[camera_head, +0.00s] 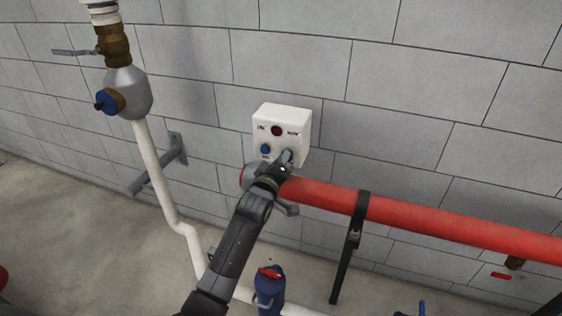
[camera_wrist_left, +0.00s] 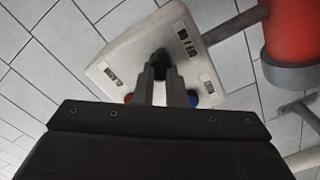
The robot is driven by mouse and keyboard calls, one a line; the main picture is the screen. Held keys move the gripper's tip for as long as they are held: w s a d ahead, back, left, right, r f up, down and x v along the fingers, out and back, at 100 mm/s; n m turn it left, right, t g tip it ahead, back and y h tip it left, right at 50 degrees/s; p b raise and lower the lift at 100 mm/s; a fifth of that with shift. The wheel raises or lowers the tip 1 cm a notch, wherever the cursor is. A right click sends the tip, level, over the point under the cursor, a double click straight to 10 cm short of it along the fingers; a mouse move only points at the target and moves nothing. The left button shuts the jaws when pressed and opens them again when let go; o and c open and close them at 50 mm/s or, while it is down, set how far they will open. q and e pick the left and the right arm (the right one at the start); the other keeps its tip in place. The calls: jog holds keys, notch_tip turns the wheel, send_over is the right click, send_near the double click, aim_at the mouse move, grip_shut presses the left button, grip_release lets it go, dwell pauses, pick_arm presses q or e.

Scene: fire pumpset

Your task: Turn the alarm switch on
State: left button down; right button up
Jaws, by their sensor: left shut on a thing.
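The alarm switch box (camera_head: 283,118) is a white box on the block wall, in the middle of the head view. It has a dark red button (camera_head: 276,130) at the top and a blue button (camera_head: 265,149) at the lower left. My left gripper (camera_head: 286,158) is at the box's lower right. In the left wrist view the box (camera_wrist_left: 130,55) is seen close and tilted, and my left gripper's fingers (camera_wrist_left: 160,75) are shut on a small black switch knob (camera_wrist_left: 160,56) on its face. The fingers partly hide the knob and the buttons. My right gripper is not in view.
A thick red pipe (camera_head: 430,219) runs right from just below the box, held by a black bracket (camera_head: 350,250). A white pipe (camera_head: 157,175) with a grey valve body (camera_head: 130,93) stands left.

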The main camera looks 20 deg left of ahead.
pick_arm(q)
jog(key=shift+n, duration=0.5)
jog(key=c, duration=1.5)
grip_release()
jog(key=shift+d, duration=0.1)
jog(key=shift+s, duration=0.1)
jog(key=s+b, duration=0.1)
jog(key=s, duration=0.4)
jog(key=s+b, duration=0.1)
jog(key=s, duration=0.5)
jog(key=s+b, duration=0.1)
jog(key=s, duration=0.5)
jog(key=shift+s+a+r+b, duration=0.1)
jog(key=shift+s+a+b, duration=0.1)
jog(key=shift+a+b, duration=0.15)
